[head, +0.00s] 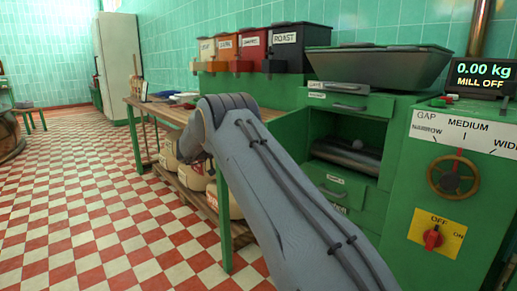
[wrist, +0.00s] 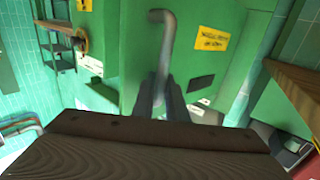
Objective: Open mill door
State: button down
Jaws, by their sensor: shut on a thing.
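The green mill (head: 440,215) stands at the right in the head view, with a dark hopper (head: 375,62) on top and an opening showing a dark roller (head: 347,155). In the wrist view, a green panel (wrist: 232,65) with a yellow sign (wrist: 212,39) faces me. A grey bent bar (wrist: 161,35), which looks like the door handle, runs down between the fingers of my gripper (wrist: 163,100). My gripper is shut on this bar. In the head view my arm hides the gripper and this bar. I cannot tell whether the door is ajar.
A wooden table (head: 150,108) with sacks (head: 193,172) beneath stands left of the mill. Labelled bins (head: 285,48) hang behind. A handwheel (head: 453,177) and a red switch (head: 433,238) are on the mill's front. The checkered floor (head: 95,215) at the left is clear.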

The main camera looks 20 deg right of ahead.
jog(key=c, duration=1.8)
grip_release()
jog(key=shift+d, duration=0.45)
jog(key=shift+o, duration=0.2)
jog(key=shift+a, duration=0.4)
jog(key=shift+a, duration=0.1)
jog(key=v, duration=0.7)
jog(key=shift+w+a, duration=0.2)
jog(key=shift+a, duration=0.1)
